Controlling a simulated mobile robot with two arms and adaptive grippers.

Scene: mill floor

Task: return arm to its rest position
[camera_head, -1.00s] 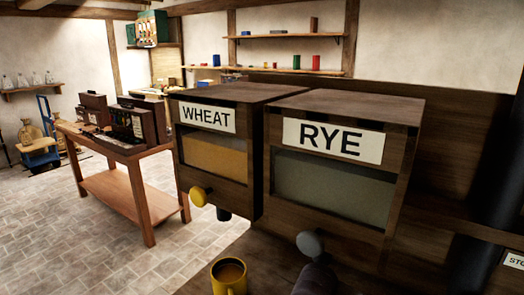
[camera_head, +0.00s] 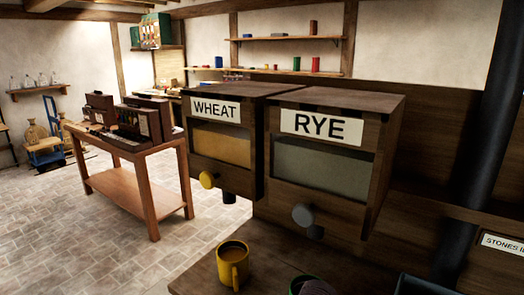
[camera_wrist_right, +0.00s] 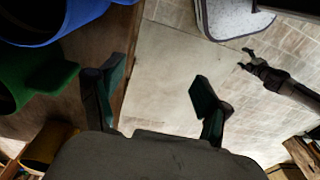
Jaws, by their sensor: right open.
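My right gripper (camera_wrist_right: 155,88) is open and empty in the right wrist view, its two dark green-padded fingers wide apart. It is over pale tiled floor, beside a wooden counter edge. A green mug-like vessel (camera_wrist_right: 30,78) and a blue vessel (camera_wrist_right: 50,20) are to its left, apart from the fingers. A second dark gripper (camera_wrist_right: 246,58), seemingly my left one, shows at the right of that view with its fingertips apart and nothing between them. Neither gripper shows in the head view.
A yellow mug (camera_head: 233,265) with brown contents stands on the counter (camera_head: 200,278), below the WHEAT bin (camera_head: 219,150) and RYE bin (camera_head: 321,180). A green-rimmed vessel (camera_head: 295,285) is cut off beside it.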

